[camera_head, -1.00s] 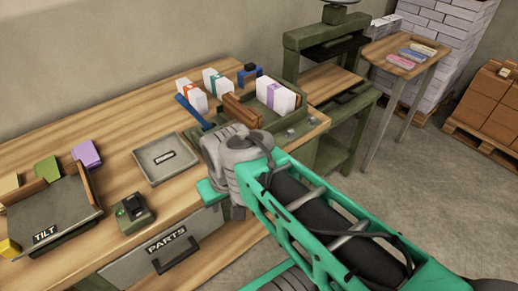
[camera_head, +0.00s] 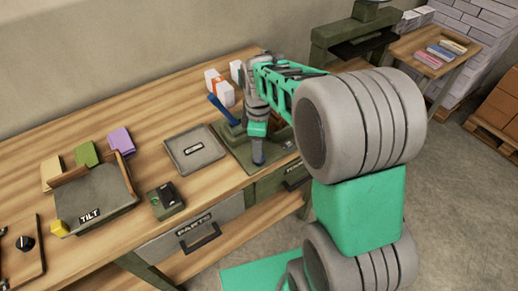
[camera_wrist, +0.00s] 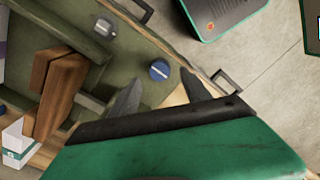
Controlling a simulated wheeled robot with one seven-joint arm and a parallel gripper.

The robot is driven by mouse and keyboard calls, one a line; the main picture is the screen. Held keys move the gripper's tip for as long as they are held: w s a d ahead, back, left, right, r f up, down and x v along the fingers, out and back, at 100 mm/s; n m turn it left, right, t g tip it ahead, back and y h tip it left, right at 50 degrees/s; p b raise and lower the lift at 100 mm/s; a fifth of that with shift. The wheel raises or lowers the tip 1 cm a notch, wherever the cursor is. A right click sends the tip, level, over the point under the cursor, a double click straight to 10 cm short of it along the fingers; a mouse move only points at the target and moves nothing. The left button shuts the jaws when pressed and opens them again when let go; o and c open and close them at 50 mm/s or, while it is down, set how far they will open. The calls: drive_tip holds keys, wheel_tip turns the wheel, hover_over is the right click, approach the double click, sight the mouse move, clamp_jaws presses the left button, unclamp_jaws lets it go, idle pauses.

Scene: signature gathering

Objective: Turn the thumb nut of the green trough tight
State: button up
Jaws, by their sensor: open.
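The green trough (camera_head: 281,149) sits at the bench's right front, partly hidden by my arm in the head view. In the wrist view its green bed (camera_wrist: 135,55) carries a round blue knob (camera_wrist: 159,70) with a pale bar across it, which looks like the thumb nut. A smaller grey knob (camera_wrist: 104,27) is on the trough further left. My gripper (camera_wrist: 160,79) is open, with its two grey fingertips either side of the blue knob in that view. I cannot tell whether they touch it. In the head view my gripper (camera_head: 258,154) points down over the trough's front part.
Brown wooden blocks (camera_wrist: 60,88) stand in the trough beside my gripper. A blue lever (camera_head: 222,109) rises at its left. A grey tray (camera_head: 194,149), a small green box (camera_head: 165,201) and the TILT tray (camera_head: 95,200) lie further left. Bare bench lies between.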

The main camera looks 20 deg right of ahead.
drive_tip(key=shift+f, duration=1.95)
clamp_jaws()
